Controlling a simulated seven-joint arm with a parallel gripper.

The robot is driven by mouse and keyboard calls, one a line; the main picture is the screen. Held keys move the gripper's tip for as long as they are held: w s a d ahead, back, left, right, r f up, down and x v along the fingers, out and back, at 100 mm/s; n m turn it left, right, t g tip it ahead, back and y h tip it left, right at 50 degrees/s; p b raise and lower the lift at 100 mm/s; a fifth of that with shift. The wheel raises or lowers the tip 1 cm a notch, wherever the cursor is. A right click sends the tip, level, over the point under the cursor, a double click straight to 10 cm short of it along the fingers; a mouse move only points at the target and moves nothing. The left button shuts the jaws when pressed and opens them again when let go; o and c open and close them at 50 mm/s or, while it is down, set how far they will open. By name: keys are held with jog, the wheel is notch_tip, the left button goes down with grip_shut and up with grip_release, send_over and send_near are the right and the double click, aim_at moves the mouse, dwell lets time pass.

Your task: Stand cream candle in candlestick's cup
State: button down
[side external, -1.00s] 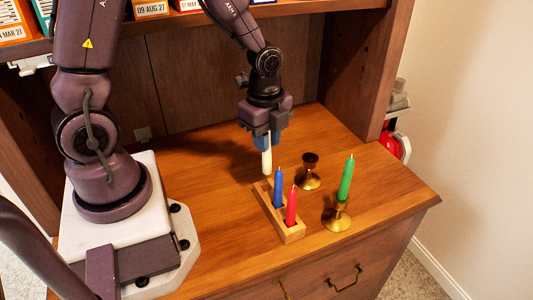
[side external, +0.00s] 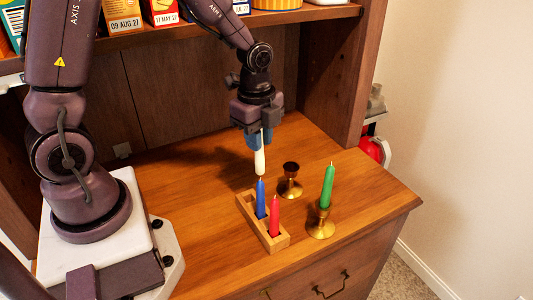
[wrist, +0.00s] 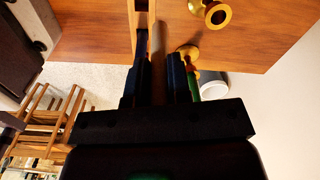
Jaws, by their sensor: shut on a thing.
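The cream candle (side external: 260,161) hangs upright in my gripper (side external: 258,140), which is shut on its upper part. In the wrist view the candle (wrist: 158,62) is a shaded column between my fingers (wrist: 160,80). Its lower end appears above the work surface, clear of the wooden rack. The empty brass candlestick (side external: 290,186), with a dark open cup, stands to the right of and below the candle in the side view. It seems to be the round brass piece (wrist: 212,14) at the top of the wrist view. The candle and cup are apart.
A wooden rack (side external: 248,215) holds a blue candle (side external: 261,200) and a red candle (side external: 274,216). A second brass candlestick (side external: 321,228) bears a green candle (side external: 328,186). A shelf with boxes (side external: 163,12) is overhead. Bare wood lies behind the candlesticks.

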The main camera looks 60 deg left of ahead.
jog(key=w+a+r, duration=0.1)
jog(key=w+r, duration=0.3)
jog(key=w, duration=0.5)
notch_tip(320, 180, down, 6)
jog(key=shift+f, duration=1.5)
dwell(1.1)
jog(key=c, duration=0.7)
grip_release()
jog(key=shift+o, duration=0.2)
jog(key=shift+r, duration=2.55)
